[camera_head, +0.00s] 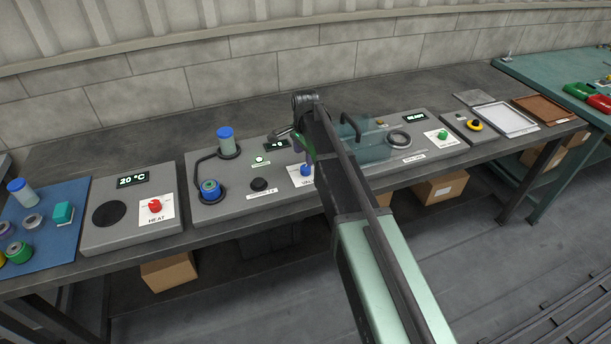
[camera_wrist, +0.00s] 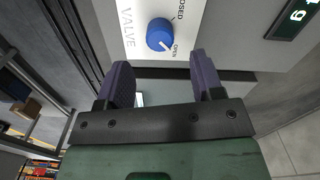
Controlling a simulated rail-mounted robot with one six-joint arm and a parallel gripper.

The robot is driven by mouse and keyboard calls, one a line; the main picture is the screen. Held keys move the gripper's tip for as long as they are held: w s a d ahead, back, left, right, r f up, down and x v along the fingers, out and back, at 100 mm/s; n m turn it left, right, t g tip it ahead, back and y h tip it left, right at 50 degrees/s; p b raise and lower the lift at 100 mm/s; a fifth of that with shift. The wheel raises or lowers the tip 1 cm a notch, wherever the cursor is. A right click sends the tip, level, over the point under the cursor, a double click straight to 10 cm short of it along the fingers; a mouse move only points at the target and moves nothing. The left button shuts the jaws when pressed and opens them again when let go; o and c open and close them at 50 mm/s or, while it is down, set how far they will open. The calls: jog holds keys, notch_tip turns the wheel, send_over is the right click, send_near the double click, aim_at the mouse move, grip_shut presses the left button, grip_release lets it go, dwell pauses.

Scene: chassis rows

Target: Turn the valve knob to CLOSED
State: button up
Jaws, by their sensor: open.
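The blue valve knob (camera_wrist: 159,35) sits on a white plate (camera_wrist: 137,14) marked VALVE, CLOSED and OPEN in the wrist view. Its white pointer mark faces the OPEN label. My gripper (camera_wrist: 162,80) is open and empty, with its two purple-grey fingers apart and the knob showing beyond the gap between them. The fingers do not appear to touch the knob. In the head view the blue knob (camera_head: 306,170) is at the front of a grey panel, and my gripper (camera_head: 299,146) is just above it, partly hidden by my arm.
The grey valve panel (camera_head: 222,204) also carries a blue-capped bottle (camera_head: 228,144) and a black button (camera_head: 260,184). A HEAT panel with a red knob (camera_head: 155,206) stands left. Right of my arm is a panel with a clear teal cover (camera_head: 366,146) and a green knob (camera_head: 442,134).

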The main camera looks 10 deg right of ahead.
aim_at(306, 167)
notch_tip(306, 167, down, 6)
jog(key=b, duration=0.4)
jog(key=shift+f, duration=0.2)
jog(key=shift+r, duration=0.1)
jog(key=shift+r, duration=0.1)
jog(key=shift+c, duration=0.4)
jog(key=c, duration=0.9)
jog(key=shift+o, duration=0.3)
